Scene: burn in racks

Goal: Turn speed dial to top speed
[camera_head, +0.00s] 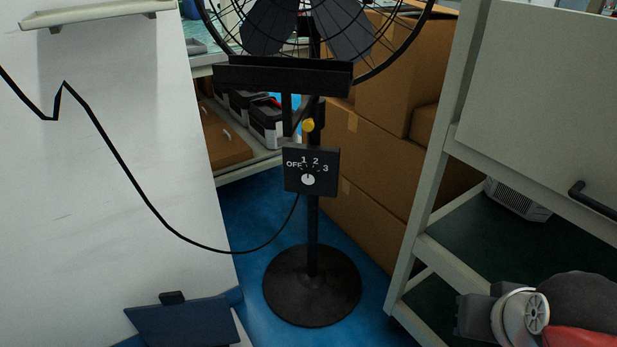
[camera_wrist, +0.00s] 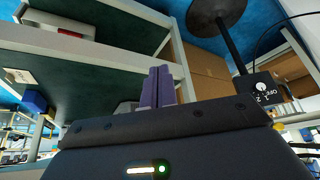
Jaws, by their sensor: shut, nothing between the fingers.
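The speed dial (camera_head: 308,179) is a small white round knob on a black control box (camera_head: 296,184) marked OFF, 1, 2 and 3. The box sits on the pole of a black standing fan (camera_head: 313,220). The dial's pointer is too small to read surely. In the wrist view the picture is upside down, and the control box (camera_wrist: 262,95) with its white dial (camera_wrist: 261,87) shows at the right. My gripper (camera_wrist: 158,88) has purple fingers, held together and empty. It is apart from the dial, which lies to its right in that view.
A grey shelf rack (camera_head: 440,250) stands to the right of the fan. Brown boxes (camera_head: 365,135) are stacked behind it. A black cable (camera_head: 150,200) runs from the control box to the left, past a white panel (camera_head: 90,200). Blue floor (camera_head: 250,215) shows around the fan's round base (camera_head: 312,300).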

